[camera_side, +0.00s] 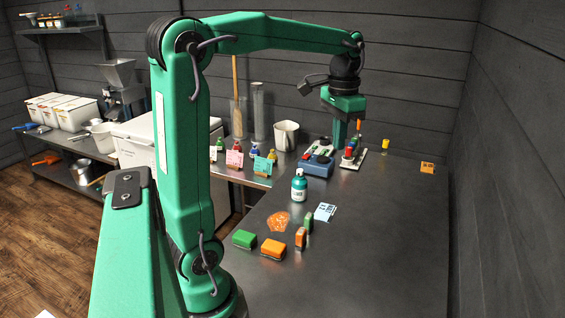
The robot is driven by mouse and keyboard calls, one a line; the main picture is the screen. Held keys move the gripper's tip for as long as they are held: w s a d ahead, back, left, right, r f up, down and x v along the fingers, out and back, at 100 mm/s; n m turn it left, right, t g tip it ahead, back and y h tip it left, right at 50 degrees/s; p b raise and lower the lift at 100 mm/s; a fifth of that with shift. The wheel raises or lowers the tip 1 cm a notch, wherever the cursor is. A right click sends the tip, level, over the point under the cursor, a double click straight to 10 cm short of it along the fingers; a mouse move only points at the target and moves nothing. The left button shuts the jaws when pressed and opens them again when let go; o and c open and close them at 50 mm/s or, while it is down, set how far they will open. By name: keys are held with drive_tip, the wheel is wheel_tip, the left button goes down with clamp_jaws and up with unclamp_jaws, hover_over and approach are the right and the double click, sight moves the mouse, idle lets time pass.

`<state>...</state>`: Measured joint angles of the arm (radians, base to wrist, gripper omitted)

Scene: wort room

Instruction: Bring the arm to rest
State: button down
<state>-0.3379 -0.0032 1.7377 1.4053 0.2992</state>
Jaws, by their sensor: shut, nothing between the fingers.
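My gripper (343,134) is at the far side of the dark work table (375,235), pointing down. It is shut and empty. It hangs at a white rack (358,163) with small coloured items in it, a red one (358,128) among them. My gripper partly hides the rack, and I cannot tell whether they touch. My arm reaches from the front left, over the table, to the back.
A blue device (317,167) stands left of the rack. A small yellow-capped vial (385,147) stands at the back.

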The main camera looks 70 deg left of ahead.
drive_tip(key=s+d+f+t, duration=0.5)
drive_tip(key=s+d, duration=0.7)
drive_tip(key=shift+s+f+t, duration=0.15)
drive_tip(key=shift+s+t, duration=0.05)
drive_tip(key=shift+t, duration=0.1)
drive_tip(key=c, duration=2.1)
unclamp_jaws()
drive_tip(key=shift+d, duration=0.1)
